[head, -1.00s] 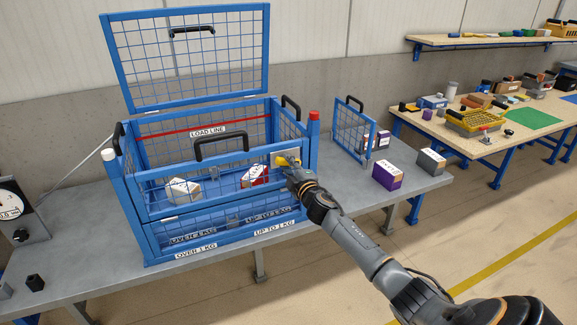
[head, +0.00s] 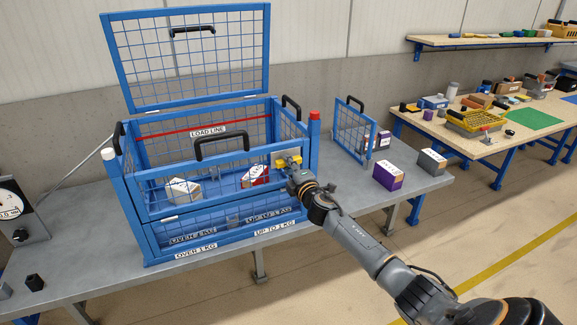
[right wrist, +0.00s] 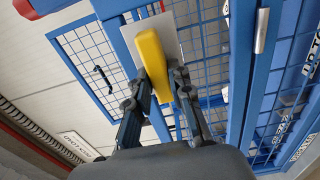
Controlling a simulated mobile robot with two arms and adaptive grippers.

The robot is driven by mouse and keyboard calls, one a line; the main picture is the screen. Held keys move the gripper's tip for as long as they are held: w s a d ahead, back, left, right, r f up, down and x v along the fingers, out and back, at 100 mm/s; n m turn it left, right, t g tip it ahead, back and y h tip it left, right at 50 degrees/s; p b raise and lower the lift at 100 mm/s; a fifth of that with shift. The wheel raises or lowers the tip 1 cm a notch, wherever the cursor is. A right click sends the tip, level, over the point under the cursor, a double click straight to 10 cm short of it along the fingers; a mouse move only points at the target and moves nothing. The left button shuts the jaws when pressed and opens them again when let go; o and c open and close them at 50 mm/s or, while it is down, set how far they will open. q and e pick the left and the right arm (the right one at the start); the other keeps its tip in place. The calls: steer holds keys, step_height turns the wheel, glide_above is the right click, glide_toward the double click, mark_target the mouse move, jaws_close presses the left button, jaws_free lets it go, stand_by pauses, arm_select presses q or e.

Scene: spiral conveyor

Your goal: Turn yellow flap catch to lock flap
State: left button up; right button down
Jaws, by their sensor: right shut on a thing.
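The yellow flap catch (head: 280,161) sits on a pale plate at the upper right corner of the blue mesh cage's front. In the right wrist view the catch (right wrist: 154,62) lies between both fingers, in front of the pale plate (right wrist: 163,29). My right gripper (head: 293,169) is shut on the catch, and its fingers (right wrist: 159,88) hold the catch from both sides. The front mesh flap (head: 152,211) with a black handle (head: 222,146) stands upright. The gripper partly hides the catch in the head view. My left gripper is not in view.
The cage's mesh lid (head: 185,52) stands open at the back. A white box (head: 183,190) and a red-and-white box (head: 254,177) are inside. A purple box (head: 388,176) and a grey box (head: 431,162) stand on the bench to the right, near a small blue mesh gate (head: 354,130).

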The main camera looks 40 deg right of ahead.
steer(key=shift+f, duration=0.1)
steer(key=c, duration=1.2)
jaws_free()
steer(key=v, duration=1.2)
